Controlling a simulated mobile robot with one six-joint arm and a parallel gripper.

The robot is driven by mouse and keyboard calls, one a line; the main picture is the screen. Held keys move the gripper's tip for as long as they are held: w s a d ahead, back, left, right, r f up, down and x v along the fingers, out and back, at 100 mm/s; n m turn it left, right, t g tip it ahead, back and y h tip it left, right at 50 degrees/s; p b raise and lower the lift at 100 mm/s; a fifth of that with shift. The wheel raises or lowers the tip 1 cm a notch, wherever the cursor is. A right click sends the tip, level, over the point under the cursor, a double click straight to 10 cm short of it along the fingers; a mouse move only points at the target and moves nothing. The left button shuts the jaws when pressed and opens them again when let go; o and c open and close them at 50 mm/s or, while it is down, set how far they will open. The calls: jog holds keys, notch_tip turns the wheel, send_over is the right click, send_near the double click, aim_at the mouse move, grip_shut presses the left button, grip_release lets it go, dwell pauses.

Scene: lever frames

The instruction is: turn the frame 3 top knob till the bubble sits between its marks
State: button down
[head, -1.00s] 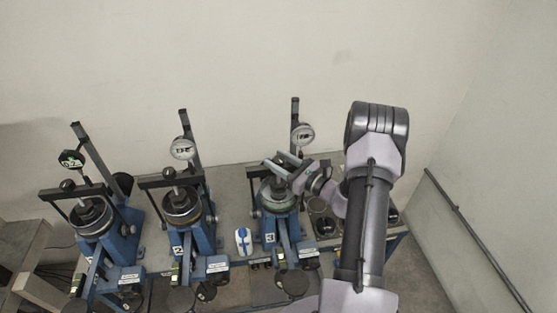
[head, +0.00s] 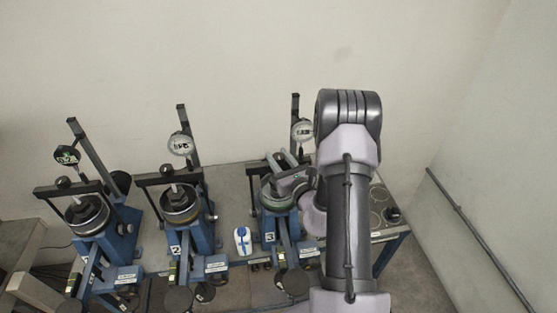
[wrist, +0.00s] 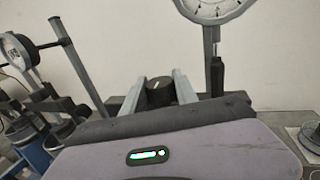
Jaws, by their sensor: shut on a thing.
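Frame 3 (head: 269,237) is the right-hand blue lever frame, with a round dial gauge (head: 302,131) on its post. Its top knob is a black knob with a white line (wrist: 159,91), seen in the wrist view between my two fingers. My gripper (wrist: 159,86) is shut on this knob, one pale finger on each side. In the head view my gripper (head: 282,160) is over the top of frame 3, and my wrist covers part of it. I cannot make out the bubble or its marks in either view.
Frame 2 (head: 203,235) and another blue frame (head: 121,240) with dark-faced gauge stand to the left. A white and blue object (head: 243,240) lies on the bench between frames 2 and 3. Round items (head: 378,193) lie at the right end of the bench.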

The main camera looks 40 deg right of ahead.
jog(key=c, duration=1.2)
grip_release()
jog(key=shift+c, duration=0.2)
jog(key=shift+s, duration=0.15)
jog(key=s+a, duration=0.3)
jog(key=s, duration=1.4)
jog(key=shift+p, duration=0.35)
jog(key=shift+d, duration=0.1)
